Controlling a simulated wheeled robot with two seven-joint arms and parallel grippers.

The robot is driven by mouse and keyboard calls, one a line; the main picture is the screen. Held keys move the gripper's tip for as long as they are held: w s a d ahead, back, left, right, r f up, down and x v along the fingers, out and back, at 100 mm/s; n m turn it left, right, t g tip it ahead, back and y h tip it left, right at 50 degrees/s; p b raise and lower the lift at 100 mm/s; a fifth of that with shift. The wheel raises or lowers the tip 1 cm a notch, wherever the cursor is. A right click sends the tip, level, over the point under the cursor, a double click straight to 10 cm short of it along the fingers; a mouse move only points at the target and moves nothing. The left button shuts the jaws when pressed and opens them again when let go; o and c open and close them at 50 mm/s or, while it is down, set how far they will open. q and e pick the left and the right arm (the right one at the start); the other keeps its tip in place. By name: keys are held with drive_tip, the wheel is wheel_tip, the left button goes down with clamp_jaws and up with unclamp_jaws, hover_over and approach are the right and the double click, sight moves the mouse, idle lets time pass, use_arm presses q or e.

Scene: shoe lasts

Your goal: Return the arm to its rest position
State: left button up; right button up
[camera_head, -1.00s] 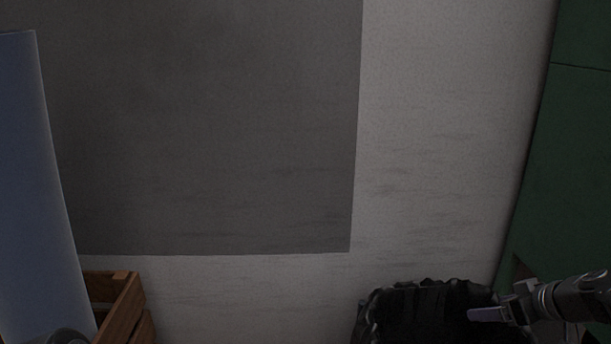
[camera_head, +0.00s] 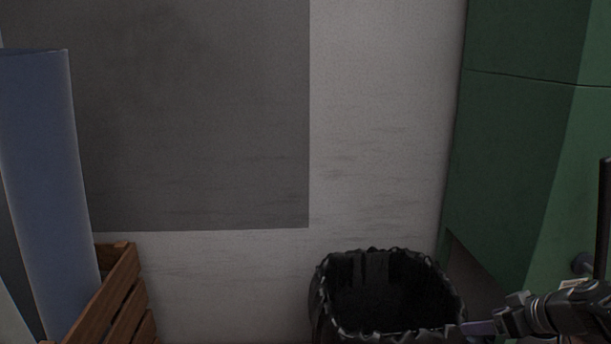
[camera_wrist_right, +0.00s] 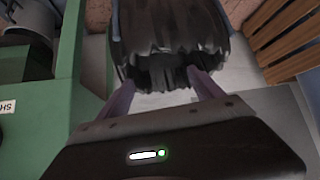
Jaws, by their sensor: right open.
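My right gripper (camera_head: 482,328) is at the lower right of the head view, beside the right rim of a black bin. In the right wrist view the gripper (camera_wrist_right: 163,84) shows two pale purple fingers spread apart, with nothing held between them. The black bin's ragged rim lies just beyond the fingertips there; I cannot tell whether they touch it. My left gripper does not show.
The black bin (camera_head: 385,295) stands by the wall, its inside dark. A green cabinet (camera_head: 520,150) rises at the right.

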drive_tip(key=s+d+f+m+h, duration=0.25)
drive_tip(key=d+f+m, duration=0.25)
drive_tip(key=f+m, duration=0.35)
drive_tip(key=s+a+f+m+g, duration=0.2)
drive_tip(key=a+f, duration=0.7)
drive_tip(key=f, duration=0.5)
drive_tip(key=s+a+f+g+y, duration=0.1)
drive_tip(key=s+a+f, duration=0.2)
drive_tip(key=a+f, duration=0.35)
drive_tip(key=s+a+f+g+y, duration=0.1)
drive_tip(key=s+a+f, duration=0.25)
drive_tip(key=a, duration=0.55)
drive_tip(key=s+a+f+n+g+y, duration=0.1)
drive_tip(key=s+a+f+n+g, duration=0.15)
drive_tip(key=s+a, duration=0.5)
drive_tip(key=s+a+f+n+g+y, duration=0.1)
drive_tip(key=s+a+f+n, duration=0.25)
drive_tip(key=s+a, duration=0.45)
use_arm(q)
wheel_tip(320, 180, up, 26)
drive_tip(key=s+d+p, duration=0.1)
drive_tip(key=p, duration=2.4)
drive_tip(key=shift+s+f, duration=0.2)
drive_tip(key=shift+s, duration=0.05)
use_arm(e)
wheel_tip(320, 180, up, 25)
drive_tip(key=a, duration=0.1)
drive_tip(key=shift+w+a+r, duration=0.15)
drive_tip(key=shift+w+a, duration=0.1)
